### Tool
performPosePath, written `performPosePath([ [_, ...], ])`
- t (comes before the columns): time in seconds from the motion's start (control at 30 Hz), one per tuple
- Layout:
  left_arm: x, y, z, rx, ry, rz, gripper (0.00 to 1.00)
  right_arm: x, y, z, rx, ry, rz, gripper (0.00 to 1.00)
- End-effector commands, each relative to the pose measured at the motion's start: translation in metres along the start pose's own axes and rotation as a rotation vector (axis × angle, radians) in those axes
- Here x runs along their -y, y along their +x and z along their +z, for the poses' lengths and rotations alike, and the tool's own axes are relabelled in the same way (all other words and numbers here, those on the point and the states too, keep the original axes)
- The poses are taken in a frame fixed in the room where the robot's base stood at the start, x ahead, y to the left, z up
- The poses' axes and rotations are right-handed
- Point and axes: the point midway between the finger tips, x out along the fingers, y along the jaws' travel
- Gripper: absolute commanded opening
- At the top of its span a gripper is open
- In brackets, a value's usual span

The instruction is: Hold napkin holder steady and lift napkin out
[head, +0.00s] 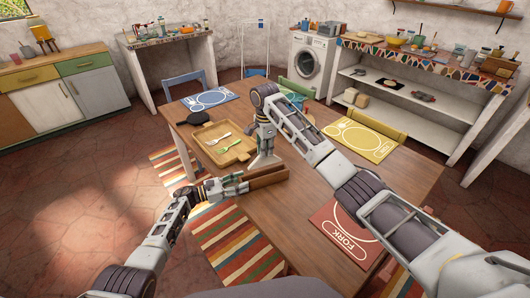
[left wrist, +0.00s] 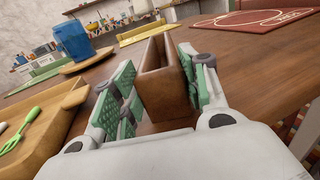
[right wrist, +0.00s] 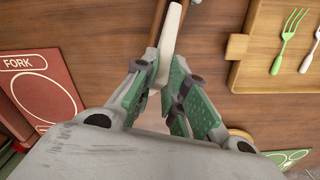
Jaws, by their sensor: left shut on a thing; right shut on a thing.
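The napkin holder (head: 268,177) is a brown wooden trough on the table. My left gripper (head: 241,183) is shut on one end of it; in the left wrist view its green pads flank the holder (left wrist: 163,85). My right gripper (head: 264,147) points down above the holder. It is shut on the off-white napkin (head: 262,162), which in the right wrist view shows as a thin pale strip (right wrist: 172,35) between the fingertips. The holder's wooden edge (right wrist: 157,22) shows behind the napkin. I cannot tell whether the napkin's lower edge is inside the holder.
A wooden tray (head: 243,153) with green and white cutlery lies just left of the holder. A red placemat (head: 343,236) lies toward the front right, a yellow one (head: 361,140) at the right, a blue one (head: 210,99) at the far left. Bare table surrounds the holder's right side.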

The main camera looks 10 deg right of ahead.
Motion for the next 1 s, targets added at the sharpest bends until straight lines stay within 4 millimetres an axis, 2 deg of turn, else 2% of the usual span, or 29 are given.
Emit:
performPosePath([
  [0.27, 0.0001, 0.0000, -0.0001, 0.000, 0.000, 0.000, 0.10, 0.0001, 0.0001, 0.0000, 0.000, 0.000, 0.000, 0.00],
  [0.3, 0.0001, 0.0000, -0.0001, 0.000, 0.000, 0.000, 0.49, 0.0001, 0.0001, 0.0000, 0.000, 0.000, -0.001, 0.00],
  [0.47, 0.0000, 0.0000, -0.0001, 0.000, 0.000, 0.000, 0.69, 0.0001, 0.0002, -0.0001, 0.000, 0.000, 0.000, 0.00],
  [0.83, -0.0001, -0.0008, -0.0001, 0.000, 0.000, 0.000, 0.69, 0.0001, 0.0003, -0.0001, 0.000, 0.000, 0.000, 0.00],
  [1.0, -0.0005, -0.0075, -0.0005, -0.001, 0.000, 0.001, 0.69, 0.0001, 0.0002, -0.0001, 0.000, 0.000, 0.000, 0.00],
])
